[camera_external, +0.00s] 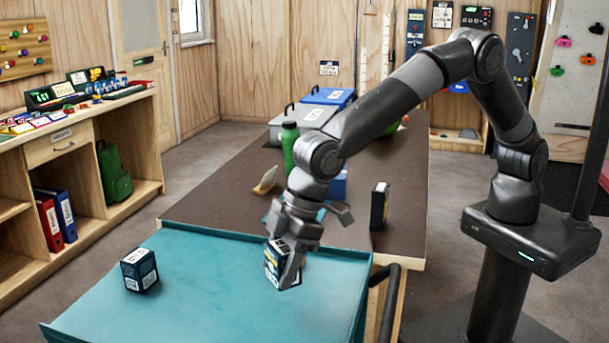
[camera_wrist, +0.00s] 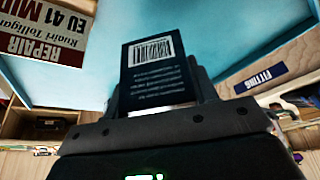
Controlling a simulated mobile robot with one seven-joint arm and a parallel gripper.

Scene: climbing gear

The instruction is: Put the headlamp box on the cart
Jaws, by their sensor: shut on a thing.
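My gripper (camera_external: 289,266) is shut on a small dark box with white and yellow print, which I take as the headlamp box (camera_external: 272,263). In the wrist view the headlamp box (camera_wrist: 156,75) sits between the fingers, its dark face with a white barcode and small text toward the camera. The cart (camera_external: 215,305) has a teal top in the foreground. The held box is over its back right part; I cannot tell whether it touches the top.
Another small dark box (camera_external: 140,270) stands on the cart's left part. Behind is a brown-topped table with a green bottle (camera_external: 289,146), a black box (camera_external: 379,206) and grey and blue cases (camera_external: 328,96). A cart handle (camera_external: 384,290) is at right. The cart's middle is clear.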

